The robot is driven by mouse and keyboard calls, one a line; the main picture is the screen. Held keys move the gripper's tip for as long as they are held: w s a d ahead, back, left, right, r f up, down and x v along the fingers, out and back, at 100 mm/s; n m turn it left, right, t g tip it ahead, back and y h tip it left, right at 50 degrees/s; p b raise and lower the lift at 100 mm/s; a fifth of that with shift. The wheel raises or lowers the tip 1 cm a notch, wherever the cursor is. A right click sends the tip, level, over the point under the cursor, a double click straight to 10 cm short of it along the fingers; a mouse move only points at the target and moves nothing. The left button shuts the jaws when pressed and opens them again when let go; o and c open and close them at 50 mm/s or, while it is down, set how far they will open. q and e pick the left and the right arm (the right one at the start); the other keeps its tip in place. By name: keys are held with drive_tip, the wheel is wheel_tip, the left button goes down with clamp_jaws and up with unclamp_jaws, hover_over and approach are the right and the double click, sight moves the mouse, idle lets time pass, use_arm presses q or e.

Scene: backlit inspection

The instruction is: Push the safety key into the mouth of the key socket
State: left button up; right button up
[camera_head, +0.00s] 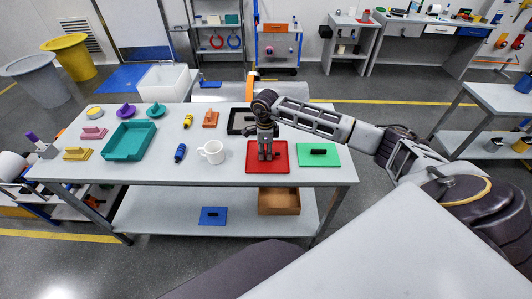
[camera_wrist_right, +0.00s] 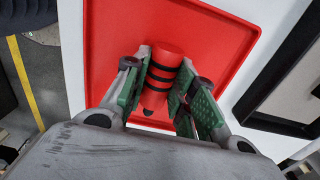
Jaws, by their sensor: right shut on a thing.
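A red cylinder with black bands (camera_wrist_right: 166,58), which I take for the safety key, is between the fingers of my right gripper (camera_wrist_right: 163,77). The gripper is shut on it. In the head view my right gripper (camera_head: 265,150) points down over the red tray (camera_head: 280,166) on the table, and its fingers hide the cylinder there. In the wrist view the red tray (camera_wrist_right: 215,25) lies behind the cylinder; I cannot tell whether they touch. I cannot make out for sure which thing is the key socket. My left gripper is not in view.
A green plate (camera_head: 330,160) lies right of the red tray, and a dark-framed tray (camera_head: 232,126) behind it. A white mug (camera_head: 212,152), blue cylinder (camera_head: 180,152), yellow cylinder (camera_head: 188,121), orange block (camera_head: 210,119) and teal tray (camera_head: 128,156) stand left.

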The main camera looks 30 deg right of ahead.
sight(265, 151)
drive_tip(key=shift+r, duration=0.15)
wheel_tip(265, 151, up, 8)
drive_tip(key=shift+b, duration=0.6)
drive_tip(key=shift+r, duration=0.6)
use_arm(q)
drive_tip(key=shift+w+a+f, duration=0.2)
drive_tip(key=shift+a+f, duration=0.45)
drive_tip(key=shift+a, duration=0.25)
use_arm(e)
drive_tip(key=shift+r, duration=0.25)
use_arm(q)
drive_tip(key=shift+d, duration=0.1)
